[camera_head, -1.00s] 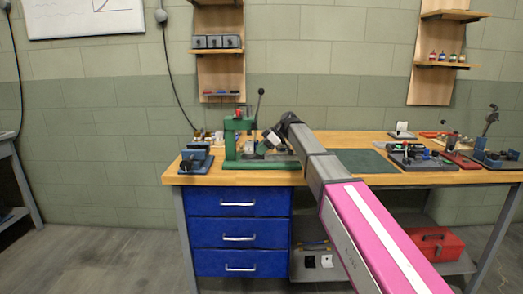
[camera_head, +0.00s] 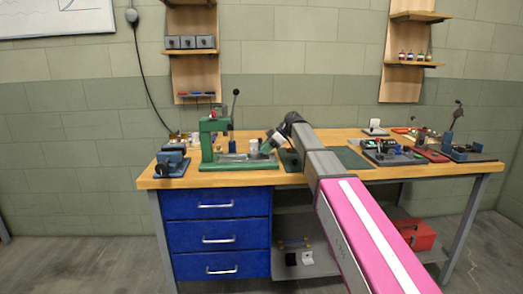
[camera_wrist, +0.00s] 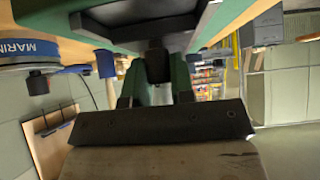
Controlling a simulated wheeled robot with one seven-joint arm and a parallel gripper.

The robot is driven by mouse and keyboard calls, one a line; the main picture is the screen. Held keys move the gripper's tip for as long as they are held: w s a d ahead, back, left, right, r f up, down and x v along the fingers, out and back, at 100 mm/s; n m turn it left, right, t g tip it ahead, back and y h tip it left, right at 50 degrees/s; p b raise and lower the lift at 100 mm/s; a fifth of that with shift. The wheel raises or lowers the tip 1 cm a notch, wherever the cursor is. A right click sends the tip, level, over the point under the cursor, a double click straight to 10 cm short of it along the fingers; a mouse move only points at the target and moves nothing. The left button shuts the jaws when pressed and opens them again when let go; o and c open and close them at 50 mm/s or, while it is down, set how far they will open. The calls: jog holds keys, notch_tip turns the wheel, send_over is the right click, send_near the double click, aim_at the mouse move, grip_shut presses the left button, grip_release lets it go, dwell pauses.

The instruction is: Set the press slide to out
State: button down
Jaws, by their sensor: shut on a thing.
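The green press (camera_head: 208,142) stands near the left end of the wooden bench, with an upright lever rising from it. Its grey slide (camera_head: 240,157) lies low along the green base, to the right of the press column. My gripper (camera_head: 269,147) is at the right end of the press, reaching in from the right. In the wrist view, my gripper (camera_wrist: 156,88) is shut on a dark knob (camera_wrist: 157,66) below a grey plate and a green edge. The knob's join to the slide is in shadow. My wrist partly hides the press's right end in the head view.
A blue vise (camera_head: 172,164) stands left of the press. A dark green mat (camera_head: 352,157) and several fixtures (camera_head: 390,152) lie to the right. Blue drawers (camera_head: 216,235) are under the bench. A red toolbox (camera_head: 415,234) sits on the lower shelf.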

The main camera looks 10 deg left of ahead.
jog(key=shift+d, duration=0.2)
jog(key=c, duration=1)
grip_release()
jog(key=shift+d, duration=0.1)
jog(key=v, duration=1)
jog(key=shift+w+d+r, duration=0.1)
jog(key=shift+d+r, duration=0.15)
jog(key=shift+r, duration=0.1)
